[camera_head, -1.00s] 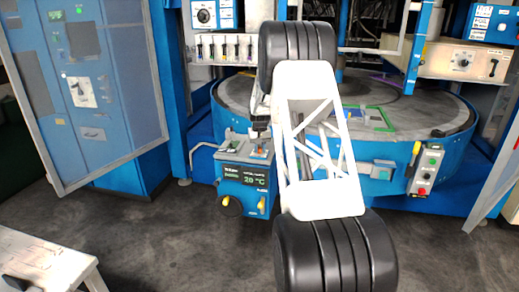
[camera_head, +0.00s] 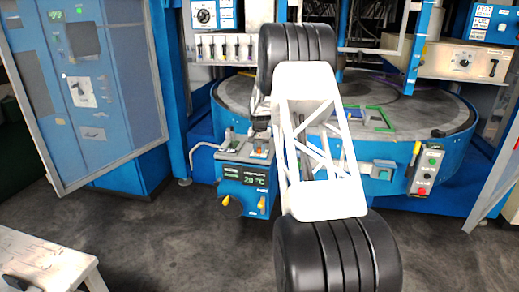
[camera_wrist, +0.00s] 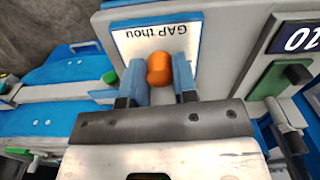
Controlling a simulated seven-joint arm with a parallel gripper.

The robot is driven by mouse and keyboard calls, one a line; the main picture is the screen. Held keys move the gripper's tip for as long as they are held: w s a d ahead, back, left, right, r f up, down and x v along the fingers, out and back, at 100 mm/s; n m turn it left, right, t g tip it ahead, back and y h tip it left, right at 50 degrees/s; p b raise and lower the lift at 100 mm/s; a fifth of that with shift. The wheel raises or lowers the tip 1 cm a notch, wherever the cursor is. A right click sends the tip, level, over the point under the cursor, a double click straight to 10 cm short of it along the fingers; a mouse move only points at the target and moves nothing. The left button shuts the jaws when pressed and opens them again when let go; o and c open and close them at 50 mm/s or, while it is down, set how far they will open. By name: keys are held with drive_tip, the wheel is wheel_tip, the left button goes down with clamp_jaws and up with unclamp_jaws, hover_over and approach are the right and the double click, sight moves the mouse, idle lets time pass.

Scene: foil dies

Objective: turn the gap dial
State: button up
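The gap dial (camera_wrist: 159,68) is an orange knob beside a white plate with blue edges reading "GAP thou" (camera_wrist: 155,40), upside down in the wrist view. My gripper (camera_wrist: 160,76) has its blue-padded fingers on either side of the knob. No clear space shows between pads and knob, so it looks shut on the dial. The knob's pointer and any scale under the fingers are hidden.
A green part (camera_wrist: 297,73) and a "20" display (camera_wrist: 301,39) lie right of the dial in the wrist view. Yellow knobs (camera_head: 228,201) sit on the box front. A round blue machine table (camera_head: 450,130) stands behind; a switch box (camera_head: 427,168) hangs at right.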

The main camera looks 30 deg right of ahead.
sight(259, 148)
drive_tip(key=o, duration=0.4)
drive_tip(key=shift+o, duration=0.2)
drive_tip(key=shift+r, duration=0.1)
drive_tip(key=shift+r, duration=3.8)
drive_tip(key=shift+a, duration=0.1)
